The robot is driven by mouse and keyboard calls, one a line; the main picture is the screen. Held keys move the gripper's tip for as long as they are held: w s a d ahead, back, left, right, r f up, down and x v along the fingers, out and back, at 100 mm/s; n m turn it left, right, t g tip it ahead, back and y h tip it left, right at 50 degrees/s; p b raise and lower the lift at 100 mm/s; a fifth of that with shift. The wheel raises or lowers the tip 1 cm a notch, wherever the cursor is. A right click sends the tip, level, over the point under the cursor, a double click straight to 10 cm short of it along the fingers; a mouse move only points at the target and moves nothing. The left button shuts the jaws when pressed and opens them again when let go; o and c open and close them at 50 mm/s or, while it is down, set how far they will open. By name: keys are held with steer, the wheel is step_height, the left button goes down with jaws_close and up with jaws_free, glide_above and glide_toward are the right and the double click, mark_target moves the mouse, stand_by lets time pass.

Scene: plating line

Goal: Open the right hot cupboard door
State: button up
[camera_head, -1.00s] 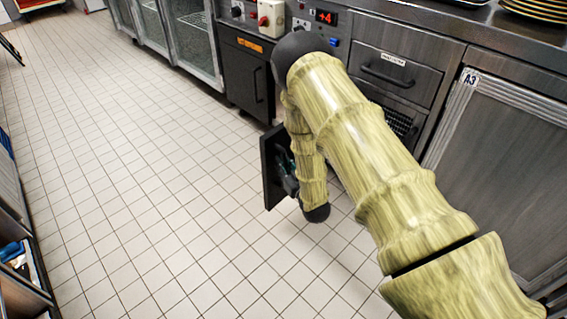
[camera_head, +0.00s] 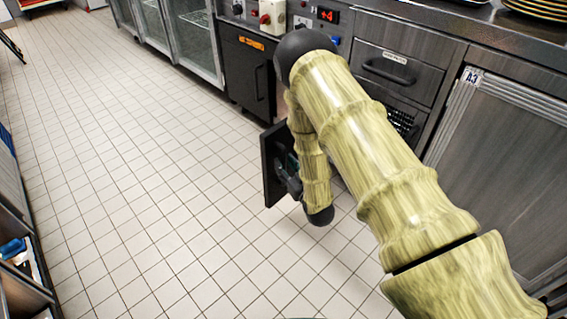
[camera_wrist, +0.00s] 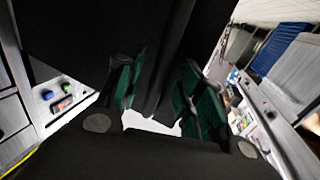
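The right hot cupboard door (camera_head: 270,172) is a black panel standing out from the cupboard, seen steeply from the side in the head view. My gripper (camera_head: 291,181) is low beside this panel, partly hidden by my forearm. In the wrist view my gripper (camera_wrist: 160,96) has its two teal-padded fingers apart. A dark upright bar (camera_wrist: 165,62), perhaps the door's handle or edge, lies between or just beyond them; I cannot tell whether they touch it. A dark surface fills the upper left there. The black cupboard front with its left handle (camera_head: 257,84) shows behind my arm.
Glass-fronted cabinets (camera_head: 190,38) stand at the back left. A steel drawer (camera_head: 392,70) and the A3 door (camera_head: 505,160) are on the right. Open shelves (camera_head: 18,255) line the left edge. The tiled floor (camera_head: 150,170) between is clear.

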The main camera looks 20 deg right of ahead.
steer(key=v, duration=1)
steer(key=s+d+f+m+g+h, duration=0.1)
steer(key=s+f+m+g+h, duration=0.15)
steer(key=s+f+g, duration=0.95)
steer(key=s+a+f+g+h, duration=0.1)
steer(key=s+f+g, duration=0.15)
steer(key=s, duration=1.05)
steer(key=s+f+g, duration=0.2)
steer(key=s+g, duration=0.1)
steer(key=s, duration=1)
step_height(320, 180, up, 33)
steer(key=p, duration=3.2)
steer(key=shift+f, duration=0.25)
